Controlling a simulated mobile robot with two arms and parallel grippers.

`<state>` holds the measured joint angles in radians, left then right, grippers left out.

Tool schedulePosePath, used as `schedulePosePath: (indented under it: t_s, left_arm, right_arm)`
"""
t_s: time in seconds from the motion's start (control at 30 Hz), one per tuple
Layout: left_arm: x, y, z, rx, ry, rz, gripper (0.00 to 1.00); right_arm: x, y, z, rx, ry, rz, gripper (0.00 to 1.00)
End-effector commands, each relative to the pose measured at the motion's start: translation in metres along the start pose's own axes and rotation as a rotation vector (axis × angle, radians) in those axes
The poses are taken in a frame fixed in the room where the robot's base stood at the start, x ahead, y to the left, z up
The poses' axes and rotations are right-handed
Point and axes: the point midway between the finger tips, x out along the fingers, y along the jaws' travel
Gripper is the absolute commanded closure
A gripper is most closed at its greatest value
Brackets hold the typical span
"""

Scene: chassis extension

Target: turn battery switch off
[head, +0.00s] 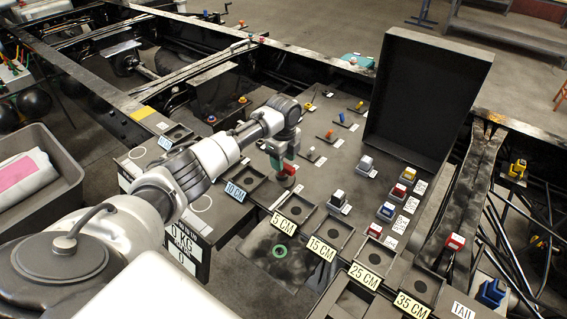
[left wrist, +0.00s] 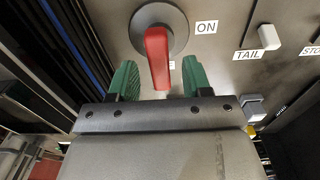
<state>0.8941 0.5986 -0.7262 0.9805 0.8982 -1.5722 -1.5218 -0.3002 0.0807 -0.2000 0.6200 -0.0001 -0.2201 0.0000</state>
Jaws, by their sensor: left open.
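The battery switch is a red handle (left wrist: 157,58) on a round grey base (left wrist: 173,15) in the left wrist view. The handle points down in the picture, and an ON label (left wrist: 207,27) is to the right of the base. A second small label is mostly hidden behind the handle. My left gripper (left wrist: 159,72) is open, with one green finger on each side of the handle and a visible gap at both sides. In the head view my left gripper (head: 280,162) is over the panel, with a bit of the red handle (head: 290,169) showing beside it. My right gripper is out of view.
A white TAIL toggle (left wrist: 269,38) is to the right of the switch. In the head view, several small switches and buttons cover the panel, a tall black open box (head: 425,95) stands behind, and labelled bins (head: 335,232) line the front. A grey bin (head: 62,158) is at left.

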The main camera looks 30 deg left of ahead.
Motion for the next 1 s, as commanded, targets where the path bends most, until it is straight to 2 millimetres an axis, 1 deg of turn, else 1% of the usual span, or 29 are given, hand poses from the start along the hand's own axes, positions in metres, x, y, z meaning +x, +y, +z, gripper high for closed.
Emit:
schedulePosePath:
  t_s: [0.03, 0.2, 0.3, 0.43, 0.5, 0.63, 1.0]
  left_arm:
    - [-0.009, -0.001, 0.001, 0.001, -0.001, -0.005, 0.51]
    - [-0.045, -0.001, 0.000, 0.001, -0.002, -0.006, 0.51]
    - [-0.063, -0.001, 0.000, 0.002, -0.001, -0.005, 0.51]
    - [-0.081, -0.001, -0.001, 0.002, 0.000, -0.004, 0.51]
    - [-0.086, -0.001, -0.001, 0.002, 0.000, -0.002, 0.51]
    - [-0.091, 0.000, -0.001, 0.001, 0.000, -0.001, 0.51]
    - [-0.091, 0.000, -0.001, 0.002, 0.000, -0.001, 0.51]
  right_arm:
    - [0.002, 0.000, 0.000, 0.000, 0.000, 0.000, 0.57]
    - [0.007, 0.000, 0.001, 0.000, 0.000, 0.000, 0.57]
    - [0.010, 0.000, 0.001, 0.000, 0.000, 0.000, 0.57]
    - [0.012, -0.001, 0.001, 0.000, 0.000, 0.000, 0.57]
    - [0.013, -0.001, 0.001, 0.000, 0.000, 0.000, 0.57]
    - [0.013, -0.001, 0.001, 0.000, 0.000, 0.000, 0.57]
    - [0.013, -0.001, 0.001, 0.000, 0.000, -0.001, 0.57]
